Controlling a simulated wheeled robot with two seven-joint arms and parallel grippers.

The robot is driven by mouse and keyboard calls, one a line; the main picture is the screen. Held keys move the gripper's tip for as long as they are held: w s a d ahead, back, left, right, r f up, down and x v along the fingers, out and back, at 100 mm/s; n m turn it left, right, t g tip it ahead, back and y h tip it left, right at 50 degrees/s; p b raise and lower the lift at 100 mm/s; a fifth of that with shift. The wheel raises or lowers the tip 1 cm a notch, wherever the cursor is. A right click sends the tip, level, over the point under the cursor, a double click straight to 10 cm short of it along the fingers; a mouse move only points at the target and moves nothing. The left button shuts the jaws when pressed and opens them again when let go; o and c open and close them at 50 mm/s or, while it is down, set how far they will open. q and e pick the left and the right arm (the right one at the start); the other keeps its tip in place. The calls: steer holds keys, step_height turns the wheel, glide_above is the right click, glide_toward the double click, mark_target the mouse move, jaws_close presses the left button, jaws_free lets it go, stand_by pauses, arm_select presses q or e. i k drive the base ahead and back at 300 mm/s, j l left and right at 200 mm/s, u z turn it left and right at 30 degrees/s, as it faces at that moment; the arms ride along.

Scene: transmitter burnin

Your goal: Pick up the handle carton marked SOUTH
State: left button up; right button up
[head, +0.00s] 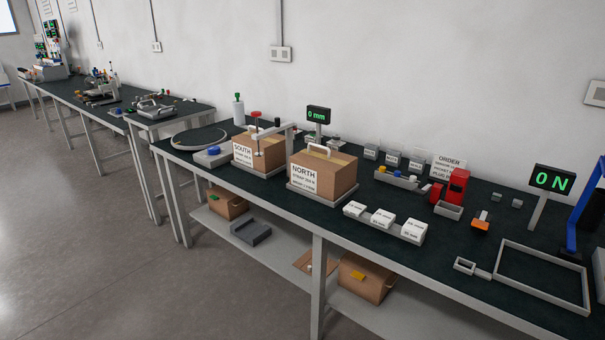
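The SOUTH carton (270,148) is a brown box with a white label on its front. It stands upright on the dark workbench, left of the middle of the head view. A grey post with a horizontal arm and a red-topped vertical rod stands in front of part of it. Its handle cannot be made out clearly. The NORTH carton (340,175) stands to its right on a grey tray, with a pale handle on top. Neither of my grippers shows in the head view.
A grey device with a blue button (213,156) and a round turntable (198,138) lie left of the SOUTH carton. White boxes (382,219) stand right of the NORTH carton. More cartons (367,279) sit on the lower shelf. The floor (90,250) in front is clear.

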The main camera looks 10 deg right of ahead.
mark_target(274, 146)
steer(key=i+j+z, duration=0.1)
steer(key=i+j, duration=0.45)
steer(key=j, duration=0.15)
steer(key=i+j+z, duration=0.15)
steer(key=i+j, duration=0.15)
steer(key=i+j+z, duration=0.1)
steer(key=j, duration=0.4)
steer(key=i+j+z, duration=0.1)
steer(key=i+j, duration=0.5)
steer(key=j, duration=0.25)
steer(key=i+j+z, duration=0.15)
steer(key=j, duration=0.3)
steer(key=i+j+z, duration=0.1)
steer(key=i+j, duration=0.15)
steer(key=j, duration=0.2)
